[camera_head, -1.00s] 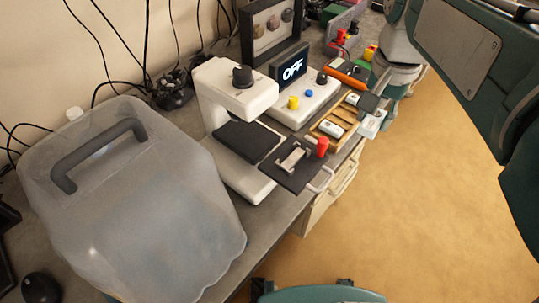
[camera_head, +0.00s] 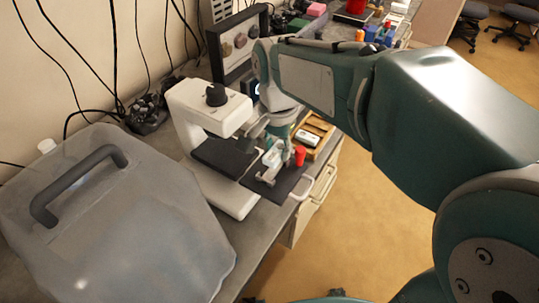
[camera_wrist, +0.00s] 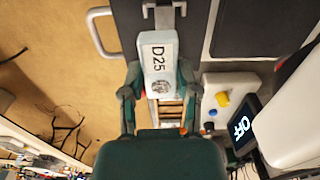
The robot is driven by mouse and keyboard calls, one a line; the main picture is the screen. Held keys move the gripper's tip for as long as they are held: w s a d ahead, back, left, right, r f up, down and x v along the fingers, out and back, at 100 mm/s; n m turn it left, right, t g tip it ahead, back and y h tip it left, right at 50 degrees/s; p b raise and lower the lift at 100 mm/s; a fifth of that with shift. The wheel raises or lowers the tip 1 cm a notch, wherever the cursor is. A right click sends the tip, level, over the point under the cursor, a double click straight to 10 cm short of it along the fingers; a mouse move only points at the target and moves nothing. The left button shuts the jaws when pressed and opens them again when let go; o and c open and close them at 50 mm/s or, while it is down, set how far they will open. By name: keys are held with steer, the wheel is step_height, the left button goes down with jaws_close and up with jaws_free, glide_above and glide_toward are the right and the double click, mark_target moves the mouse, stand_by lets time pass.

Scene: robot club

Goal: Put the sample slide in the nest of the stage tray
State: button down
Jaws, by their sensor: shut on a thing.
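The sample slide (camera_wrist: 158,62) is a pale block with a white label reading D25 and a round dark picture. My gripper (camera_wrist: 157,75) is shut on its sides in the wrist view. In the head view my gripper (camera_head: 270,168) is over the black stage tray (camera_head: 287,182), with the pale slide (camera_head: 272,157) partly hidden by it. The stage tray (camera_wrist: 196,28) also shows at the top of the wrist view. The nest (camera_wrist: 164,14), a metal fixture on the tray, lies just beyond the slide's far end and is cut by the frame edge. I cannot tell whether slide and nest touch.
A red knob (camera_head: 299,155) and pale handle (camera_head: 303,190) are at the tray. The white microscope (camera_head: 205,105) stands left of my gripper. A wooden rack (camera_head: 325,145) holds another slide. The screen (camera_wrist: 243,126) reads OFF.

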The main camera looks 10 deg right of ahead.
mark_target(273, 161)
step_height(273, 161, down, 4)
steer(key=shift+w+a, duration=0.1)
steer(key=shift+a, duration=0.05)
steer(key=shift+a+f, duration=0.1)
steer(key=shift+f, duration=0.1)
steer(key=shift+a, duration=0.2)
steer(key=shift+c, duration=1.7)
jaws_free()
steer(key=shift+d, duration=0.15)
